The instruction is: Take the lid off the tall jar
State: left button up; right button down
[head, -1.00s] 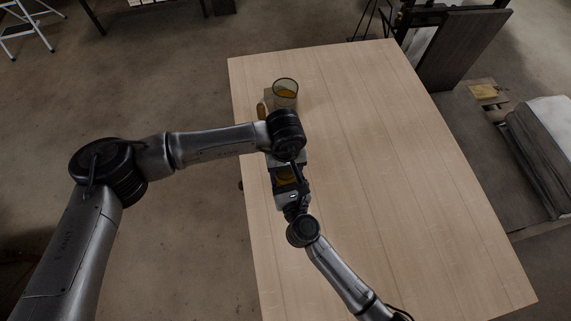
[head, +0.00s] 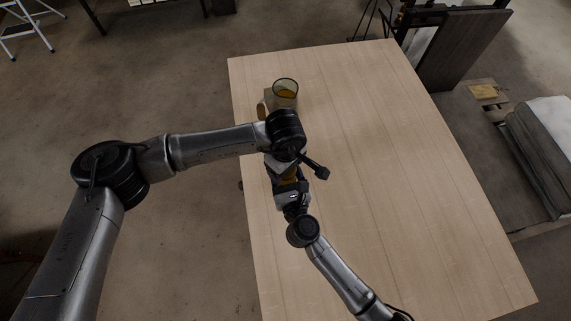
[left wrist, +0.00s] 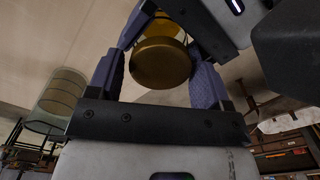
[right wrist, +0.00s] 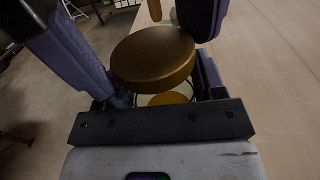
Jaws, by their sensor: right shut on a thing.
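The tall jar has a brown-gold lid (right wrist: 153,57) on top. Its clear body with amber contents (right wrist: 168,99) shows below the lid in the right wrist view. My right gripper (right wrist: 165,92) is shut on the jar body below the lid. My left gripper (left wrist: 157,80) has its fingers on either side of the lid (left wrist: 160,62), with a narrow gap showing at one side, so it looks open around it. In the head view my left wrist hides the lid, and only a bit of amber jar (head: 289,178) shows between the grippers.
A wide glass container (head: 285,88) with amber contents stands at the table's far end, with a small brown piece (head: 262,108) beside it. The table (head: 400,200) is clear to the right of my arms.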

pick_arm(q)
jog(key=shift+o, duration=1.1)
jog(key=shift+r, duration=2.25)
pick_arm(e)
jog(key=shift+c, duration=0.7)
grip_release()
pick_arm(q)
jog(key=shift+f+b, duration=0.5)
jog(key=shift+f, duration=0.05)
pick_arm(e)
jog(key=v, duration=1.4)
